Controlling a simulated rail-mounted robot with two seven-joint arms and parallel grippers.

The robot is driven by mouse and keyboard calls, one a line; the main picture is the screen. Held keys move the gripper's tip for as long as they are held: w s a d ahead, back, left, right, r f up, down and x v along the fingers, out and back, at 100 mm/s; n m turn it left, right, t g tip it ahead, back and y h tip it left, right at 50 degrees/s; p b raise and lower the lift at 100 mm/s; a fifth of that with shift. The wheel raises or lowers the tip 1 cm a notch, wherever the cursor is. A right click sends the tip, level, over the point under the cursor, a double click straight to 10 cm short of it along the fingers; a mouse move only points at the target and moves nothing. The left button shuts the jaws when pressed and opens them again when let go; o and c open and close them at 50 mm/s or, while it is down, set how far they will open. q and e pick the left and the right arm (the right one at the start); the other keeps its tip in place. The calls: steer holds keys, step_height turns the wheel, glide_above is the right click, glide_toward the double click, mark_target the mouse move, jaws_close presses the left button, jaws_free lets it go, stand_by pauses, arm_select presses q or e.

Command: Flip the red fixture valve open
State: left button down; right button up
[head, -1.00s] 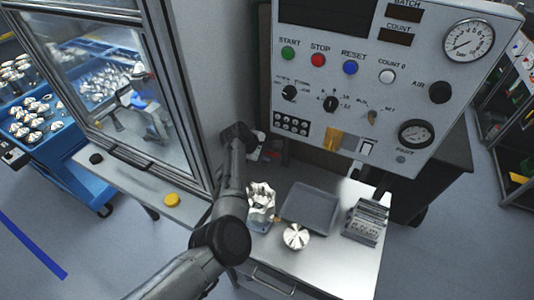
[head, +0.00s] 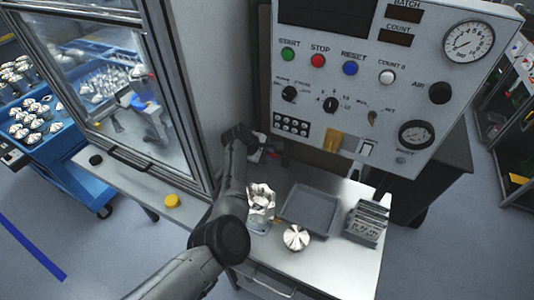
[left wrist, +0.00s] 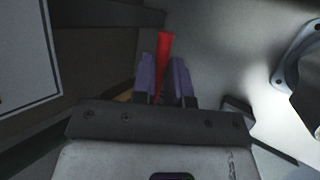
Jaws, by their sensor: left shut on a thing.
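The red valve lever (left wrist: 165,48) shows in the left wrist view as a narrow red bar standing up between two purple fingers. My left gripper (left wrist: 163,72) is shut on it, with the lever's top sticking out past the fingertips. In the head view my left arm reaches over the bench to the foot of the grey wall, and its forearm and wrist hide most of the gripper and the valve. The valve's body and pipe cannot be made out. My right gripper is in neither view.
On the steel bench a silver housing (head: 261,199) stands close beside my arm. A grey tray (head: 311,207), a round metal part (head: 296,238) and a slotted block (head: 367,222) lie to its right. The control panel (head: 345,100) overhangs the bench's back.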

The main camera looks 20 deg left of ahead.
arm_select(q)
steer(key=r+h+p, duration=0.1)
steer(key=h, duration=0.1)
steer(key=a+r+n+h+p, duration=0.1)
steer(key=shift+a+r+h, duration=0.1)
steer(key=shift+a+h, duration=0.05)
steer(key=shift+h, duration=0.25)
stand_by(0.3)
steer(key=c, duration=1.1)
jaws_free()
steer(key=shift+c, duration=0.2)
steer(key=shift+r, duration=0.15)
